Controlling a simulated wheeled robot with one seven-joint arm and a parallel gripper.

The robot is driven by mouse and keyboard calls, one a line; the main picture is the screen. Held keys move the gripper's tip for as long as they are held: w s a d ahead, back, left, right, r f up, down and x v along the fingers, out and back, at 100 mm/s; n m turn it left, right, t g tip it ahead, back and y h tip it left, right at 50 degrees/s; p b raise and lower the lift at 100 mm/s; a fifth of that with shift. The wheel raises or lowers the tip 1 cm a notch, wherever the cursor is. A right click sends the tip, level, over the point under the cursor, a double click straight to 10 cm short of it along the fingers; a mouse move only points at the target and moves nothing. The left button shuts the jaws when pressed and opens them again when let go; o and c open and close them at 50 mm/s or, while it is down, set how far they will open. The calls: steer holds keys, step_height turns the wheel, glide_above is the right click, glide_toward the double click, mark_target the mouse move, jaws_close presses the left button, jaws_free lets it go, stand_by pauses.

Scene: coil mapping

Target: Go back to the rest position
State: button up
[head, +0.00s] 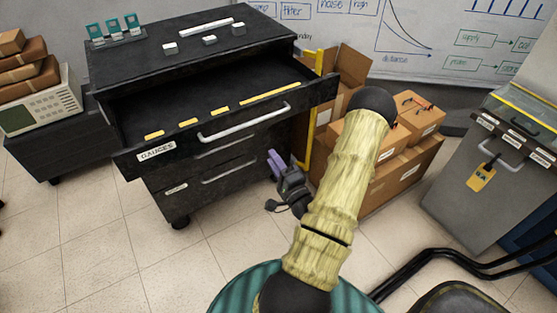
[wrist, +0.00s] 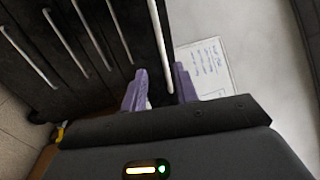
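My gripper (head: 277,163) has purple fingers and is at the right side of the black drawer cabinet (head: 160,62), low down near its lower drawers. In the wrist view the two fingers of my gripper (wrist: 160,92) stand apart with a gap between them. A pale drawer handle (wrist: 158,40) runs down behind that gap; I see no contact. Nothing shows held. The top drawer (head: 180,105), labelled GAUGES, is pulled out and has several yellow strips inside. Its handle (head: 245,123) is free.
Cardboard boxes (head: 400,165) stand right of my arm, near a yellow post (head: 311,115). A grey cabinet (head: 475,190) with a yellow tag is at the right. A black chair (head: 455,300) is at the lower right. Tiled floor (head: 110,255) is clear at the lower left.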

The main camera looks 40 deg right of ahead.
steer(key=shift+v, duration=1)
steer(key=w+a+r+n+g+y+p, duration=0.3)
steer(key=w+a+n+g+y+p, duration=0.25)
steer(key=w+a+n+g, duration=0.7)
steer(key=s+a+r+n+g+p, duration=0.4)
steer(key=s+a+r+n, duration=0.4)
steer(key=s+a+r, duration=0.4)
step_height(320, 180, up, 2)
steer(key=shift+s+a+r+h+p, duration=0.25)
steer(key=shift+s+a+h+p, duration=0.15)
steer(key=shift+s, duration=0.35)
